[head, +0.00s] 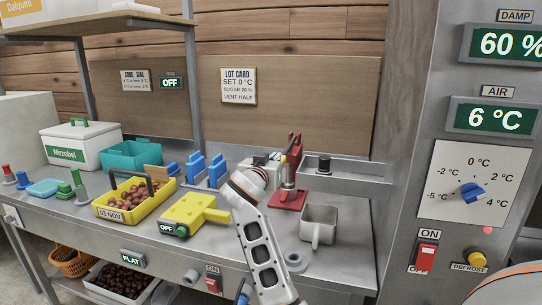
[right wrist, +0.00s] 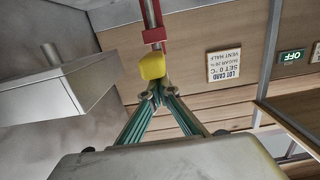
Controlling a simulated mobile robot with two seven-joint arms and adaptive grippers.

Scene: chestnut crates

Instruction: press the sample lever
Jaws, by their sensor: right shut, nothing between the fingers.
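The sample lever belongs to a red press (head: 289,200) on the bench, left of a white-grey mug (head: 319,225). In the right wrist view the lever has a yellow knob (right wrist: 152,66) on a metal rod with a red collar (right wrist: 153,36). My right gripper (right wrist: 157,95) is shut and empty, its fingertips right by the knob. I cannot tell whether they touch it. My left gripper is out of view.
A metal shelf arm (head: 345,178) juts out right of the press. A yellow device (head: 192,212) and a yellow crate of chestnuts (head: 110,213) stand to the left. The control panel with a blue dial (head: 472,194) is at the right.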

